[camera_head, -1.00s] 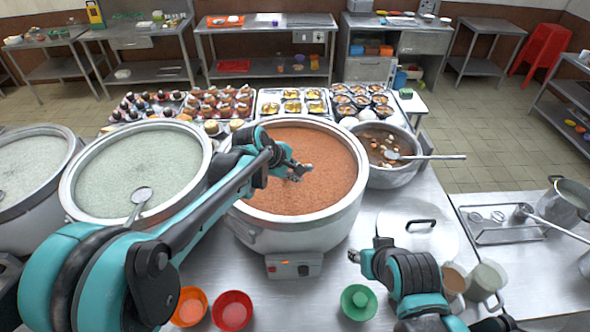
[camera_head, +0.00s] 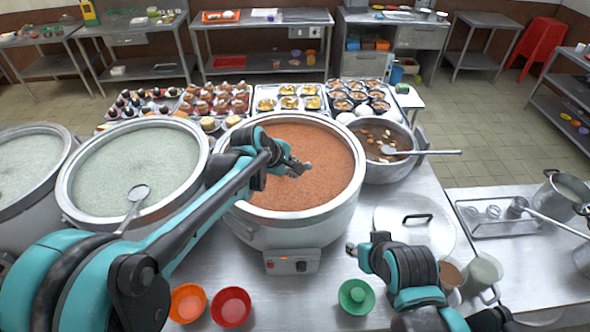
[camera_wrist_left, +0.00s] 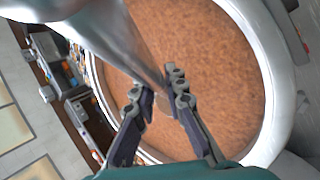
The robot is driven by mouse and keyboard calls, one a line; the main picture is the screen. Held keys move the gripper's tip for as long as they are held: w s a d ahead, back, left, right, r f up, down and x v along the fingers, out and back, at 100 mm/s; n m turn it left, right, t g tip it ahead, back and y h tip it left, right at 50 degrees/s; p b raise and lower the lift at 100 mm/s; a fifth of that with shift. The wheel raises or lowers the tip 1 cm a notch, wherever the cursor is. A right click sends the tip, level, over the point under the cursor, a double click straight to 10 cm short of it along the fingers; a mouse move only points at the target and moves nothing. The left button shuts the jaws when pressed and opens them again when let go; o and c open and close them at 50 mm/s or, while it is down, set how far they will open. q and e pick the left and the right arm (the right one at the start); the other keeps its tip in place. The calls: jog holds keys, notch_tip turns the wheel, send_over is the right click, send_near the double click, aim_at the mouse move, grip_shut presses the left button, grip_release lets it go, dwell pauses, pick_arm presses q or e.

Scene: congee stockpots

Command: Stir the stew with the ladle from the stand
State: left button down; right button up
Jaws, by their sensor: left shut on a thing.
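The large pot (camera_head: 232,220) in the middle holds orange-brown stew (camera_head: 330,178), which also fills much of the left wrist view (camera_wrist_left: 215,65). My left gripper (camera_head: 300,168) is above this stew. In the left wrist view its fingers (camera_wrist_left: 158,90) are closed around a smooth grey metal piece (camera_wrist_left: 115,45). This piece runs from the upper left to the fingertips; whether it is a ladle handle I cannot tell. A ladle (camera_head: 519,205) lies by a metal rack (camera_head: 500,232) at the right. My right gripper (camera_head: 352,248) is low, right of the pot; its finger opening is unclear.
A pale congee pot (camera_head: 75,205) with a ladle (camera_head: 138,194) is at left. A smaller pot (camera_head: 395,172) of brown stew with a ladle (camera_head: 430,152) is at right. A lid (camera_head: 440,235), an orange bowl (camera_head: 188,302), a red bowl (camera_head: 231,307) and a green bowl (camera_head: 356,296) lie in front.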

pick_arm(q)
notch_tip(320, 180, up, 13)
jog(key=p, duration=0.9)
jog(key=shift+r, duration=0.2)
jog(key=shift+m+t+y+b, duration=0.3)
jog(key=shift+t+b, duration=0.35)
jog(key=shift+t, duration=0.25)
jog(key=shift+a, duration=0.15)
